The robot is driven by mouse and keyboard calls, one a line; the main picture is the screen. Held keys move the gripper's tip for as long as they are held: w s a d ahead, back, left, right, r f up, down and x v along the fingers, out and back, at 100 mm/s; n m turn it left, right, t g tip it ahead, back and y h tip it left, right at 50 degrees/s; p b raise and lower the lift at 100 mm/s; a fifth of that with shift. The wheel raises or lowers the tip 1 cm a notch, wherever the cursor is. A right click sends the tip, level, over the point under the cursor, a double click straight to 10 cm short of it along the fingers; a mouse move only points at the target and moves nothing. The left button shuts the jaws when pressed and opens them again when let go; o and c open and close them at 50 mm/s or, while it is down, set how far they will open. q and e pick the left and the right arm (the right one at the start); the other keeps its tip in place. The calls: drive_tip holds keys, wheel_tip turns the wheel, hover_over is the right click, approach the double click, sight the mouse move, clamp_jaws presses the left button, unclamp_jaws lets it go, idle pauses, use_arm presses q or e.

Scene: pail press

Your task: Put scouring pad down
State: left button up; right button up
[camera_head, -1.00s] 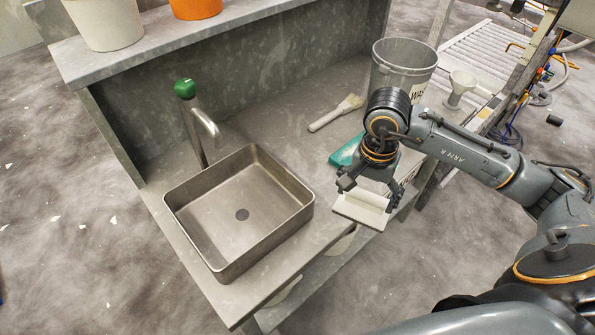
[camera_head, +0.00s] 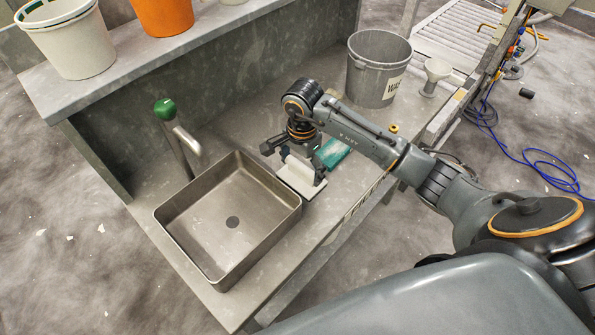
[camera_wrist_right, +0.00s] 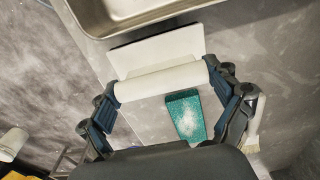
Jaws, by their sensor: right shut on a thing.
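In the right wrist view the fingers (camera_wrist_right: 163,82) close on both ends of the bar, and the plate (camera_wrist_right: 157,50) points toward the sink. The pad is low over the counter (camera_head: 328,215), just right of the sink; I cannot tell whether it touches the surface. My left gripper is not in view.
The metal sink (camera_head: 175,240) and green-topped tap (camera_head: 167,110) are to the left. A teal speckled block (camera_head: 333,152) lies close beside the gripper. A grey bucket (camera_head: 375,75) and white funnel (camera_head: 435,72) stand behind. A brush (camera_wrist_right: 253,130) lies nearby.

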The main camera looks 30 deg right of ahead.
sight(297, 176)
drive_tip(key=shift+w+a+f, duration=0.15)
drive_tip(key=shift+w+f, duration=0.05)
drive_tip(key=shift+f, duration=0.05)
drive_tip(key=shift+w+a+f, duration=0.15)
drive_tip(key=shift+a+f, duration=0.05)
drive_tip(key=shift+f, duration=0.1)
wheel_tip(297, 176, down, 2)
drive_tip(key=shift+f+p, duration=0.1)
drive_tip(key=shift+p, duration=0.85)
drive_tip(key=shift+f, duration=0.35)
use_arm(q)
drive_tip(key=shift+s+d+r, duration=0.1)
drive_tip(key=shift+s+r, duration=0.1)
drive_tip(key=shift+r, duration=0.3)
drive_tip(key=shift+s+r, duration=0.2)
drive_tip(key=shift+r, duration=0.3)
use_arm(e)
drive_tip(key=shift+f, duration=0.15)
drive_tip(key=shift+w+f, duration=0.1)
drive_tip(key=shift+f, duration=0.05)
drive_tip(key=o, duration=0.7)
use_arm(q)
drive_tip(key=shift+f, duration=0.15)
use_arm(e)
drive_tip(key=shift+o, duration=0.2)
